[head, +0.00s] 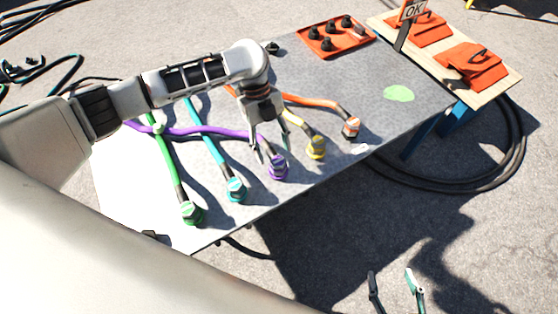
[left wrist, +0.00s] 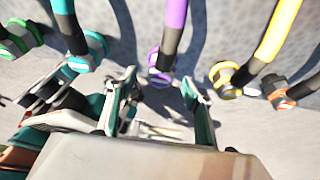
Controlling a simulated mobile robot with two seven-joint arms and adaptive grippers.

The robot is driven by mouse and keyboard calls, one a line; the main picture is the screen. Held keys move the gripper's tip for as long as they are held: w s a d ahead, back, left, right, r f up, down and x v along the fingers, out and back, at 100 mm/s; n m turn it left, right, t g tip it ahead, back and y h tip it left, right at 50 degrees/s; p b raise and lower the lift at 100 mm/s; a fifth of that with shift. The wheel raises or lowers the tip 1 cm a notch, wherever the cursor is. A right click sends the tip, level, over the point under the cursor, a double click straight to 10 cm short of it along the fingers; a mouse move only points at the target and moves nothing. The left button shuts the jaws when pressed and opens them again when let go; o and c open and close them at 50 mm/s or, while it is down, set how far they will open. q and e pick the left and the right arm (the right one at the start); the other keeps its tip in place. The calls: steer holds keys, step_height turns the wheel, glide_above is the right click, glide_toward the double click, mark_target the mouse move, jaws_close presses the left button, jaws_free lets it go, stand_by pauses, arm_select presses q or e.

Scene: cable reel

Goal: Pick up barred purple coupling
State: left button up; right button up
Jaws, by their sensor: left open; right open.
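The purple coupling (head: 278,168) is on the end of the purple cable, near the front edge of the grey table; any bars on it are too small to tell. It also shows in the left wrist view (left wrist: 159,78), roughly in line with the gap between my left fingers. My left gripper (head: 269,150) is open, pointing down just behind and above the coupling in the head view. Its spread fingers show in the left wrist view (left wrist: 162,90), with nothing gripped. My right gripper (head: 394,287) is open and empty, low in front of the table.
The teal coupling (head: 236,190) and green coupling (head: 193,213) lie left of the purple one. The yellow coupling (head: 316,147) and orange coupling (head: 351,128) lie right. A red tray (head: 352,45) with black parts stands at the back. The table's right part is mostly clear.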

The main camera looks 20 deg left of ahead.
mark_target(276, 159)
arm_select(q)
steer(key=shift+d+f, duration=0.15)
steer(key=shift+f, duration=0.2)
steer(key=b+x, duration=0.1)
steer(key=x, duration=0.1)
steer(key=shift+s+d+f, duration=0.15)
steer(key=shift+s+f, duration=0.05)
steer(key=shift+b+x, duration=0.35)
steer(key=shift+x, duration=0.75)
steer(key=shift+w+r, duration=0.15)
steer(key=shift+w, duration=0.05)
steer(key=c, duration=1.2)
steer(key=shift+r, duration=0.1)
steer(key=shift+c, duration=0.4)
arm_select(e)
steer(key=shift+w+a+r+y, duration=0.2)
steer(key=shift+a+r, duration=0.1)
steer(key=shift+a, duration=0.25)
steer(key=shift+w+a+r+y, duration=0.15)
steer(key=shift+a+r, duration=0.1)
steer(key=shift+a, duration=0.25)
